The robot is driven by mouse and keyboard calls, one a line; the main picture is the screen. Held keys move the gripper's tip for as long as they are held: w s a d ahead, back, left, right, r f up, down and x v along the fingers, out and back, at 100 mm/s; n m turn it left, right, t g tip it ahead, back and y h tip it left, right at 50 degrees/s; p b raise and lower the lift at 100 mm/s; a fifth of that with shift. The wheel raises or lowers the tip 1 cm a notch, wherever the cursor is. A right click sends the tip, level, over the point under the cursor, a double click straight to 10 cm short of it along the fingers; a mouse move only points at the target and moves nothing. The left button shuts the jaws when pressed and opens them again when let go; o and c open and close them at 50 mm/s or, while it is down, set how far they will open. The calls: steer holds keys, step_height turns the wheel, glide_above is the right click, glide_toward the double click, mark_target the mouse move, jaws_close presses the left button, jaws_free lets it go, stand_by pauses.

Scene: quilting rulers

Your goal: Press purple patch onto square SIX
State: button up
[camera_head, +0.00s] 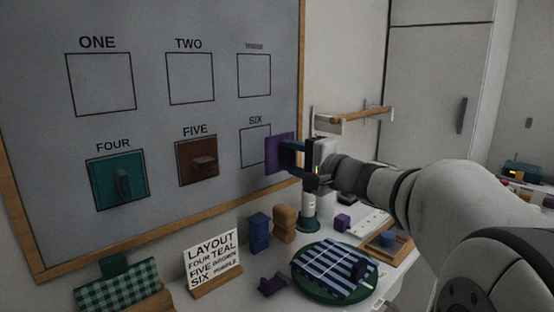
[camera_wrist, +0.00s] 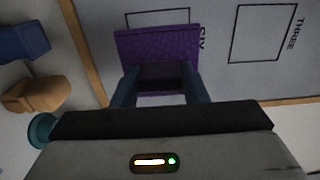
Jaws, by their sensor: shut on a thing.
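My gripper (camera_head: 292,153) is shut on the handle of the purple patch (camera_head: 278,153). In the head view the patch is upright in front of the lower right part of square SIX (camera_head: 250,146), and overlaps its right edge. In the wrist view the purple patch (camera_wrist: 157,45) is between my fingers (camera_wrist: 158,85) and covers part of a square's outline. I cannot tell whether the patch touches the board (camera_head: 220,110). A teal patch (camera_head: 117,180) is on square FOUR and a brown patch (camera_head: 197,160) is on square FIVE.
Squares ONE, TWO and THREE are empty. A layout card (camera_head: 212,262) stands on the table below the board. Near it are a blue block (camera_head: 258,232), an orange-brown block (camera_head: 285,224) and a green round mat (camera_head: 312,288) with striped fabric. A wooden rail (camera_head: 362,115) juts from the wall at right.

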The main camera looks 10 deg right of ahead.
mark_target(281, 153)
steer(key=shift+d, duration=0.1)
steer(key=shift+a+f+b, duration=0.1)
steer(key=shift+a+b, duration=0.1)
steer(key=shift+b, duration=0.4)
steer(key=shift+b+x, duration=0.6)
steer(key=shift+x, duration=2.1)
steer(key=shift+x, duration=1.3)
steer(key=o, duration=0.9)
steer(key=shift+o, duration=0.2)
